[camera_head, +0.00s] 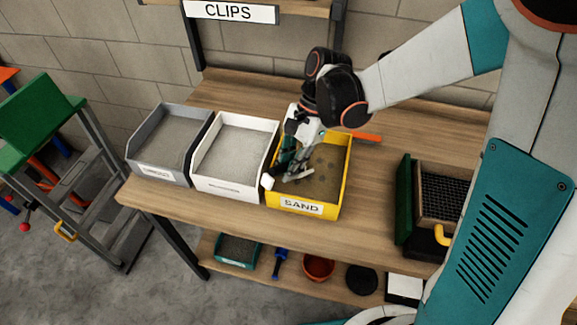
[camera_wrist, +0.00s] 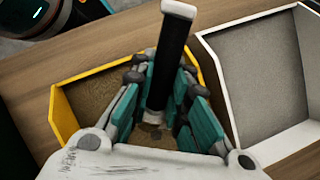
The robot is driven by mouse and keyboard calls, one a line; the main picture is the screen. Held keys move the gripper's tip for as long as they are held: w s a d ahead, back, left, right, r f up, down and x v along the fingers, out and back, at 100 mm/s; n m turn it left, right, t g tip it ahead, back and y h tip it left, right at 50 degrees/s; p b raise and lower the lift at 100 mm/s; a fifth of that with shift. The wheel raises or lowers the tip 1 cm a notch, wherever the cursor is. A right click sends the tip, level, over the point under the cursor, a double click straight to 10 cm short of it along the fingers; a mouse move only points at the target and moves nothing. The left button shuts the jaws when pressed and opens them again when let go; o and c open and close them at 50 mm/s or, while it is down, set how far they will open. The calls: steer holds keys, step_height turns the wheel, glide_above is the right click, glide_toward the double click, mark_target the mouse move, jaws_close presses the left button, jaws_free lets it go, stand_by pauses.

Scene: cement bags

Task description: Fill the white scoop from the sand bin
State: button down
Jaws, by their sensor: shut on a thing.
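The yellow sand bin (camera_head: 344,183) stands on the bench with a SAND label on its front; its yellow wall also shows in the wrist view (camera_wrist: 62,118). My gripper (camera_head: 292,168) reaches down over the left part of the bin. In the wrist view my gripper (camera_wrist: 163,85) is shut on the black handle (camera_wrist: 172,50) of the scoop, between its teal fingers. The handle has a white end, which also shows in the head view (camera_head: 267,181) at the bin's left wall. The scoop's bowl is hidden, so I cannot tell what it holds. The sand (camera_head: 326,172) has several dark dents.
A white bin (camera_head: 225,189) of pale grey material stands left of the sand bin, with a grey bin (camera_head: 158,172) beyond it. An orange strip (camera_head: 367,137) lies behind the sand bin. A green-edged box with a dark mesh (camera_head: 440,197) stands right; bench between is clear.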

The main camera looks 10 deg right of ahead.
mark_target(287, 164)
steer(key=shift+r, duration=0.1)
stand_by(0.5)
steer(key=shift+r+t+h+p, duration=0.4)
steer(key=shift+r+h+p, duration=0.15)
steer(key=shift+r+p, duration=0.65)
steer(key=shift+r+t+h+p, duration=0.4)
steer(key=shift+r+h+p, duration=0.15)
steer(key=shift+r+p, duration=0.65)
step_height(287, 164, up, 8)
steer(key=s+a+t+h+p, duration=0.1)
steer(key=s+a+p, duration=0.1)
steer(key=p, duration=0.4)
steer(key=shift+a+h+p, duration=0.15)
steer(key=shift+h+p, duration=0.15)
steer(key=shift+p, duration=0.1)
